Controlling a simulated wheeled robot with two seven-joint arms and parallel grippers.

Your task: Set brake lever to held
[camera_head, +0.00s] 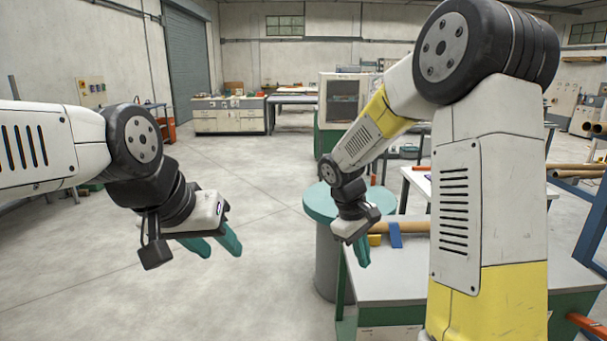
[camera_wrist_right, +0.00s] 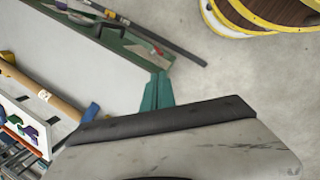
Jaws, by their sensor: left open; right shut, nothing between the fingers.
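I cannot make out a brake lever in either view. My left gripper (camera_head: 221,250) hangs open and empty over bare floor at the left of the head view, its two teal fingers apart. My right gripper (camera_head: 362,252) is shut and empty near the left edge of the grey-topped bench (camera_head: 400,277). Its teal fingers, closed together, also show in the right wrist view (camera_wrist_right: 157,91). They point toward the bench edge, and I see no contact with anything. My right arm hides much of the right side of the head view.
A round teal-topped stand (camera_head: 318,203) is beside the bench. A brown tube (camera_head: 412,226) and a blue piece (camera_head: 396,238) lie on the bench. A yellow-rimmed round object (camera_wrist_right: 235,20) is at the top right of the wrist view. The floor at left is clear.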

